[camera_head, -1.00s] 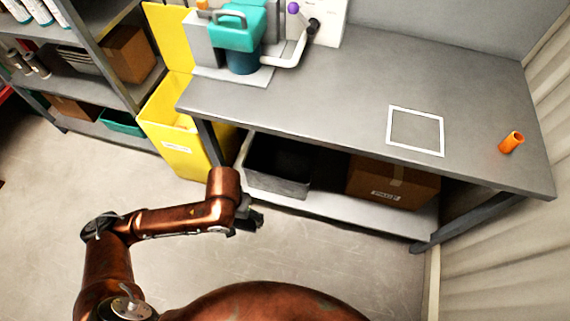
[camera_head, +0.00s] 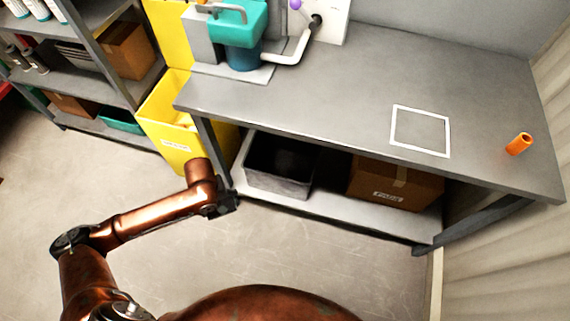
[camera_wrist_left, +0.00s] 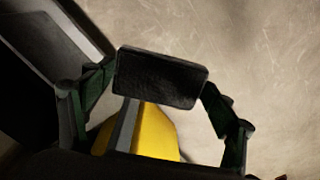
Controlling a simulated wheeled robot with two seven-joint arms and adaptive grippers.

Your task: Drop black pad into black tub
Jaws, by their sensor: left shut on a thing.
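The black tub (camera_head: 276,183) sits on the low shelf under the grey workbench, open at the top. My left gripper (camera_head: 228,203) is low in front of the bench, to the left of and in front of the tub. In the left wrist view the gripper is shut on the black pad (camera_wrist_left: 160,78), a dark block held between its two fingers. In the head view the pad is hard to tell from the dark gripper. My right gripper is not in view.
A yellow bin (camera_head: 168,140) stands left of the bench. A cardboard box (camera_head: 395,187) is right of the tub on the low shelf. The bench top (camera_head: 330,110) overhangs the tub. A bench leg (camera_head: 212,152) stands between bin and tub. Floor in front is clear.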

